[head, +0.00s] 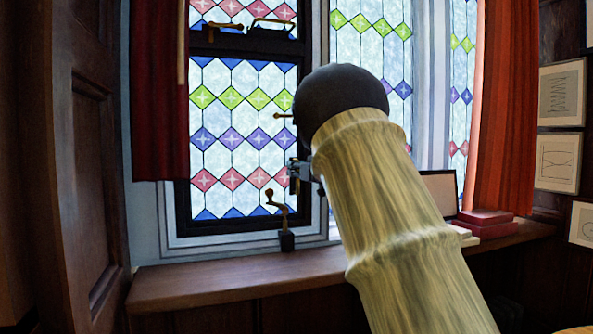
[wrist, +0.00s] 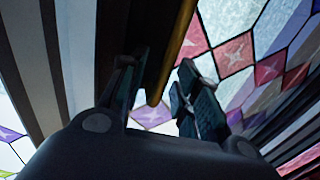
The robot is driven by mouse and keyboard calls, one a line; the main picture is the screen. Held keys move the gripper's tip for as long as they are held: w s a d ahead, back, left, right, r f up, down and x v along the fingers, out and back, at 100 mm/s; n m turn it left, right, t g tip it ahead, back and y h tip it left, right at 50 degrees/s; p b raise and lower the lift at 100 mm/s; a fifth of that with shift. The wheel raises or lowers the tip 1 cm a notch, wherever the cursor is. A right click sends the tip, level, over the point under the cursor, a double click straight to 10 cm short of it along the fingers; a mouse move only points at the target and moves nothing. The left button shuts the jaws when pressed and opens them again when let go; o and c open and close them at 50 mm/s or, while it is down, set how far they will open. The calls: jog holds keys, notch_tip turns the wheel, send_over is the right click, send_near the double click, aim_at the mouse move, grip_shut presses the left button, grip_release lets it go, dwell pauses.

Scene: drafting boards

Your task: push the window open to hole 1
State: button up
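The leaded window (head: 235,140) has a dark frame and colored diamond panes. It looks shut or nearly so in the head view; a small gap cannot be told. A brass handle (head: 284,116) sits on its right edge. A brass crank-shaped piece on a dark block (head: 287,241) stands at the sill below; no numbered holes can be made out. My gripper (head: 302,172) is at the window's lower right edge, partly hidden by my arm. In the wrist view my gripper (wrist: 160,95) has its fingers apart. A brass rod (wrist: 178,45) ends in the gap, with no clear contact.
A wooden sill (head: 240,277) runs below the window. Red books (head: 484,217) and a framed panel (head: 440,192) stand at its right. A dark red curtain (head: 160,100) hangs left and an orange-red one (head: 503,120) right. An upper pane (head: 245,15) has brass fittings.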

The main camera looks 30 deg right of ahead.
jog(key=shift+s+r, duration=0.1)
jog(key=shift+s, duration=0.05)
jog(key=shift+c, duration=1)
jog(key=shift+w+f, duration=0.2)
grip_shut()
jog(key=shift+r, duration=0.1)
jog(key=p, duration=0.1)
jog(key=w+p, duration=0.1)
jog(key=shift+w+d+r+y+p, duration=0.2)
jog(key=shift+w+d+y+p, duration=0.05)
jog(key=shift+d+y+p, duration=0.05)
jog(key=shift+w+d+f+n+y+p, duration=0.15)
jog(key=shift+w+n+y+p, duration=0.1)
jog(key=shift+w+p, duration=0.25)
jog(key=shift+w+d+f+n+y+p, duration=0.1)
jog(key=shift+w+n+y+p, duration=0.15)
jog(key=shift+w+p, duration=0.15)
jog(key=shift+s, duration=0.1)
